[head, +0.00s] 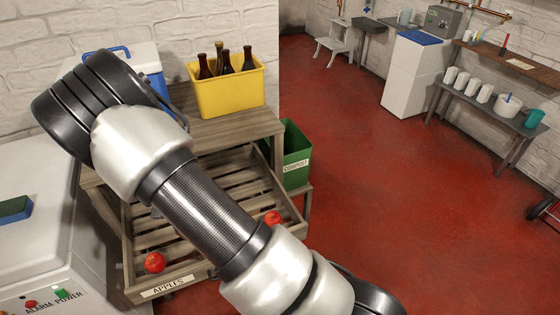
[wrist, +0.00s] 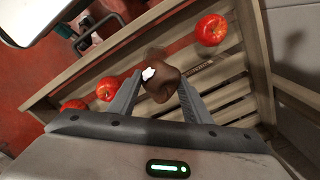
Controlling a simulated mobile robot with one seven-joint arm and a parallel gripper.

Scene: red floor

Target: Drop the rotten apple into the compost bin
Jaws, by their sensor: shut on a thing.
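The rotten apple (wrist: 162,90), brown with a white patch, is between the fingers of my gripper (wrist: 160,82) in the wrist view. The gripper is shut on it, over the slatted apple crate. In the head view my arm hides the gripper and the rotten apple.
The slatted crate labelled APPLES (head: 168,287) holds red apples (head: 154,262); several show in the wrist view (wrist: 211,29). A yellow crate of bottles (head: 230,93) stands on the stand's top. Red floor to the right is open.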

